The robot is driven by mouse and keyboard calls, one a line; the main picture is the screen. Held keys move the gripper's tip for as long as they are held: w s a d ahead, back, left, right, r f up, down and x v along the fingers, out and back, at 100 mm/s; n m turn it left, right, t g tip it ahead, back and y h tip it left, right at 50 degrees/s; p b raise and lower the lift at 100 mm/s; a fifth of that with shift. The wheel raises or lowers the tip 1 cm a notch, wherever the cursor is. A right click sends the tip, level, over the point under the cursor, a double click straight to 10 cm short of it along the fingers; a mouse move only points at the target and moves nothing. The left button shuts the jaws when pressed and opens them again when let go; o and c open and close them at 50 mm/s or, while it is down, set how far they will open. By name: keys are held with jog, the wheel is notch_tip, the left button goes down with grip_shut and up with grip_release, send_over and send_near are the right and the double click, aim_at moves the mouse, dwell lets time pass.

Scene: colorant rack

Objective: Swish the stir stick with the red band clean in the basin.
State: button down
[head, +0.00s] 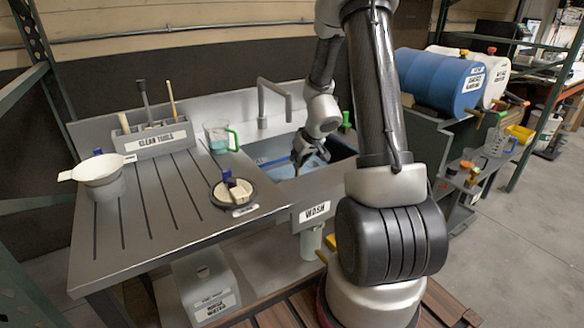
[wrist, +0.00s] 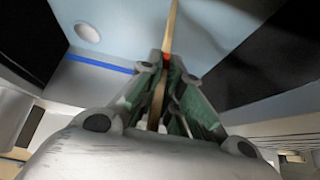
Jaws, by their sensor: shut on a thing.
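My gripper (wrist: 165,82) is shut on the stir stick (wrist: 171,32), a thin pale wooden stick. Its red band (wrist: 166,57) shows right at the fingertips in the wrist view. The basin has pale blue inside and a blue line (wrist: 100,64) along one wall. I cannot tell whether the stick's tip touches the water.
A grey faucet (head: 262,105) stands behind the basin. The CLEAN TOOLS holder (head: 158,141) and a white strainer (head: 97,170) are farther left. The ribbed drainboard between is mostly clear.

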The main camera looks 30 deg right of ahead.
jog(key=a, duration=0.7)
jog(key=d, duration=0.9)
jog(key=shift+d, duration=0.35)
dwell(2.2)
jog(key=shift+r, duration=0.1)
notch_tip(320, 180, up, 10)
dwell(1.0)
dwell(0.7)
notch_tip(320, 180, up, 12)
dwell(0.8)
